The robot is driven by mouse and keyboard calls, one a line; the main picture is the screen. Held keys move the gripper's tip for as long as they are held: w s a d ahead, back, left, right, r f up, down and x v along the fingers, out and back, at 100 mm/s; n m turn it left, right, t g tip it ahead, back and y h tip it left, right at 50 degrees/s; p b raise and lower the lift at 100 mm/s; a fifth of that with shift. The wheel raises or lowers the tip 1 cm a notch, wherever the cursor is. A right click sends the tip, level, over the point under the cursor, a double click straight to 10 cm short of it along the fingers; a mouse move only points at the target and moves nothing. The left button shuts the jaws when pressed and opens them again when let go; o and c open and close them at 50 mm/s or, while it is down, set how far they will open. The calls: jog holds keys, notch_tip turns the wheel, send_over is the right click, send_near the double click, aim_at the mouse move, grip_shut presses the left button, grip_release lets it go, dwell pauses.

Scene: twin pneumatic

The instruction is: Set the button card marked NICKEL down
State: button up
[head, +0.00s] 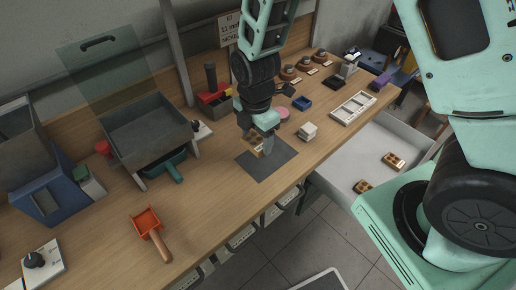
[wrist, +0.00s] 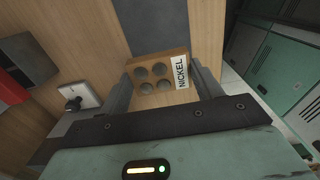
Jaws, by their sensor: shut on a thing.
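The NICKEL button card (wrist: 146,62) is a small wooden-brown block with grey round buttons and a white label reading NICKEL. My gripper (head: 262,148) is shut on it; in the wrist view the two fingers (wrist: 162,88) stand at its left and right ends. In the head view the card (head: 254,151) is partly hidden by the gripper, over or at the upper edge of a dark grey mat (head: 268,170) on the bench. I cannot tell whether the card touches the surface. The mat also shows in the wrist view (wrist: 160,22), beyond the card.
An open drawer (head: 341,168) at right holds two brown button cards (head: 394,160). A white block (head: 307,131), a blue tray (head: 302,103) and a white partitioned tray (head: 353,108) stand right of the mat. An orange scoop (head: 148,223) lies left. Bare bench surrounds the mat's left side.

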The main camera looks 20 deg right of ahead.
aim_at(257, 163)
jog(key=shift+f+p, duration=0.55)
jog(key=shift+f, duration=3.2)
jog(key=shift+f, duration=0.15)
jog(key=o, duration=1)
jog(key=shift+o, duration=0.2)
